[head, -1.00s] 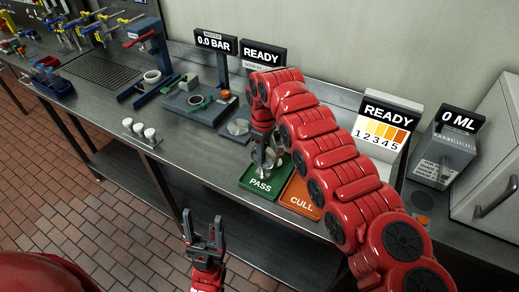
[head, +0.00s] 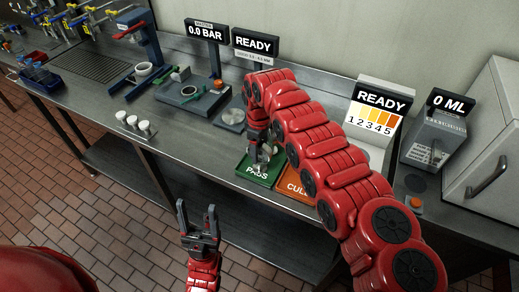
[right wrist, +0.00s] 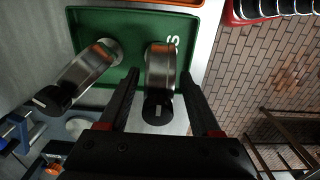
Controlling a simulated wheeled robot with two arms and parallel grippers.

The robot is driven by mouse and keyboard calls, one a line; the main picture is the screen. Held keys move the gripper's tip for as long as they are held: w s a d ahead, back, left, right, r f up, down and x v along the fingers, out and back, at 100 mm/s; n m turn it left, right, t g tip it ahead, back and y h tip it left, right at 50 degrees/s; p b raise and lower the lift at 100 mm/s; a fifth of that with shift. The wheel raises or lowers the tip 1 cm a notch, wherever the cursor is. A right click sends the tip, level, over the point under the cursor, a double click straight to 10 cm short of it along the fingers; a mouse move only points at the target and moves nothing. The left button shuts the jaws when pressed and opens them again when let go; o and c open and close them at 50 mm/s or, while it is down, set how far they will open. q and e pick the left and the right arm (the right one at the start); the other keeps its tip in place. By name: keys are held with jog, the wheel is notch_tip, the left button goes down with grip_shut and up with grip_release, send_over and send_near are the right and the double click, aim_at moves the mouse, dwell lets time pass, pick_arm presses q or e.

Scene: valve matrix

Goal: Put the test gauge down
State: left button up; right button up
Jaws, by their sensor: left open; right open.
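The green PASS tray (head: 268,181) lies on the bench's front edge. In the right wrist view, two metal cylinders with black ends are at the tray (right wrist: 103,18): one at the left (right wrist: 85,75) and one in the middle (right wrist: 160,68). I cannot tell which is the test gauge. My right gripper (head: 259,160) is low over the tray. Its open fingers (right wrist: 160,75) stand on either side of the middle cylinder, with gaps visible. In the head view the gripper hides most of both cylinders. My left gripper (head: 196,212) is open and empty, in front of the bench.
The orange CULL tray (head: 298,188) is right of the green one, partly behind my right arm. Bench top between pegs and trays is clear.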

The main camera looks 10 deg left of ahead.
jog(key=shift+r, duration=0.1)
jog(key=shift+w+d+r, duration=0.1)
jog(key=shift+r, duration=0.05)
notch_tip(320, 180, up, 7)
jog(key=b, duration=0.3)
jog(key=shift+r+b, duration=0.15)
jog(key=shift+b, duration=0.15)
notch_tip(320, 180, up, 3)
jog(key=shift+r, duration=0.75)
